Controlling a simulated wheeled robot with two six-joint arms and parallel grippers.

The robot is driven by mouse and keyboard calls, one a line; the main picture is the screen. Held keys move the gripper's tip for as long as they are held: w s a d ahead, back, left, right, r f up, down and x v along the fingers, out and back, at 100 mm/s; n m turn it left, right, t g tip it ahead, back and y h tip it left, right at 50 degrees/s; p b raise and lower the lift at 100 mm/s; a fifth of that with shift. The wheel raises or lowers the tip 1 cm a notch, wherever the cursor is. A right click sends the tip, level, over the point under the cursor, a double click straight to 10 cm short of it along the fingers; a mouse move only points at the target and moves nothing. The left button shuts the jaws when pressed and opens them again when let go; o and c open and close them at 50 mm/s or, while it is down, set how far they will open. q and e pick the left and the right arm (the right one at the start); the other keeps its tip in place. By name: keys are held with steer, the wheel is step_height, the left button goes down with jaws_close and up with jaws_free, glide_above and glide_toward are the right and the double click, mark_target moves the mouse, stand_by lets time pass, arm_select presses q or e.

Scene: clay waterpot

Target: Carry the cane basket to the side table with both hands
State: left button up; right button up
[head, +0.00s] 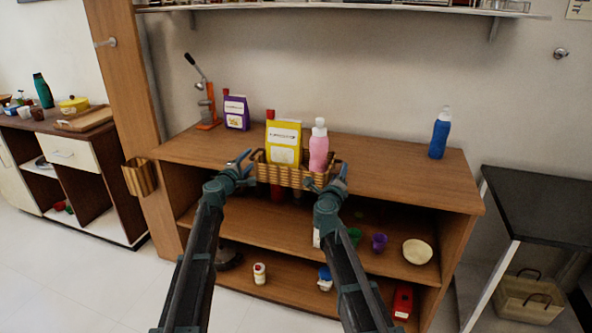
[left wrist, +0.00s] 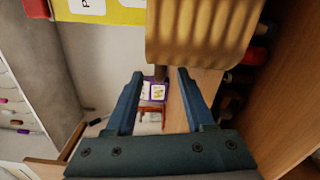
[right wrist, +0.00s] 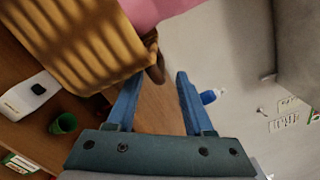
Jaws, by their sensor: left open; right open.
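The cane basket (head: 296,180) sits at the front edge of the wooden counter and holds a yellow packet (head: 284,143) and a pink bottle (head: 319,148). My left gripper (head: 243,160) is open at the basket's left end; in the left wrist view the basket (left wrist: 205,30) is just ahead, with a dark brown piece, perhaps its handle, between the fingertips. My right gripper (head: 329,180) is open at the right end. In the right wrist view the basket's brown handle (right wrist: 155,68) lies near the left fingertip. The black-topped side table (head: 540,212) stands at the right.
The counter (head: 400,180) also bears a blue bottle (head: 440,134), a purple packet (head: 236,113) and an orange press (head: 208,108). Shelves below hold cups and a bowl (head: 417,251). Another basket (head: 528,297) is under the side table, whose top looks clear.

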arm_select(q)
steer(key=shift+x, duration=1.45)
arm_select(e)
steer(key=shift+x, duration=1.45)
arm_select(q)
jaws_close()
arm_select(e)
jaws_close()
